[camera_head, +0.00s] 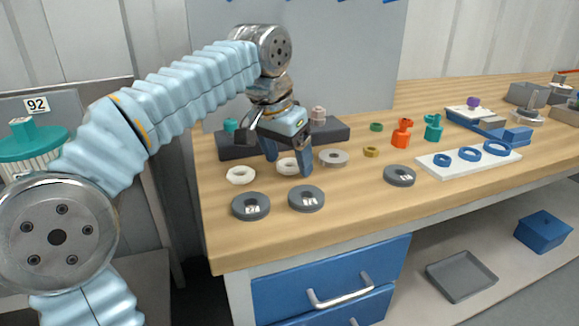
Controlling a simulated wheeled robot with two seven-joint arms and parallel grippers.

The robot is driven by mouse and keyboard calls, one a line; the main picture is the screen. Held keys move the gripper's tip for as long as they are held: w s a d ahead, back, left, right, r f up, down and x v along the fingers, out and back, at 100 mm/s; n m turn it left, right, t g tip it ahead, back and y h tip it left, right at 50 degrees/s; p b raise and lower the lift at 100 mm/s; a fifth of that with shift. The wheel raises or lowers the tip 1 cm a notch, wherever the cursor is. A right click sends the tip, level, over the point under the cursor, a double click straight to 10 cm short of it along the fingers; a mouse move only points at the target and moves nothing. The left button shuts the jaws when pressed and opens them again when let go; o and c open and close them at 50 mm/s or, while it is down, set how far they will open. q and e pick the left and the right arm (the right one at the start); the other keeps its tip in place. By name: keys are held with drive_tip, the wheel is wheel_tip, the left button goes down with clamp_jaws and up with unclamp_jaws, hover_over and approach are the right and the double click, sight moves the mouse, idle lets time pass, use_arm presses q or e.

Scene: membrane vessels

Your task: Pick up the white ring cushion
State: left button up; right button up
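Two white rings lie on the wooden bench. One white ring (240,175) lies in the open at the left. The other white ring (289,166) lies between the fingers of my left gripper (288,163), and the right finger hides part of its edge. My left gripper points down from above with its fingers apart, one on each side of this ring. I cannot tell whether the fingers touch it. My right gripper is not in view.
Dark grey discs (251,206) (306,198) lie in front, and a light grey ring (333,157) lies to the right. A dark block (235,147) stands behind the gripper. A white board (468,159) with blue rings lies further right. The bench's front strip is clear.

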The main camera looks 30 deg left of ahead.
use_arm(q)
drive_tip(key=c, duration=0.9)
drive_tip(key=shift+c, duration=0.2)
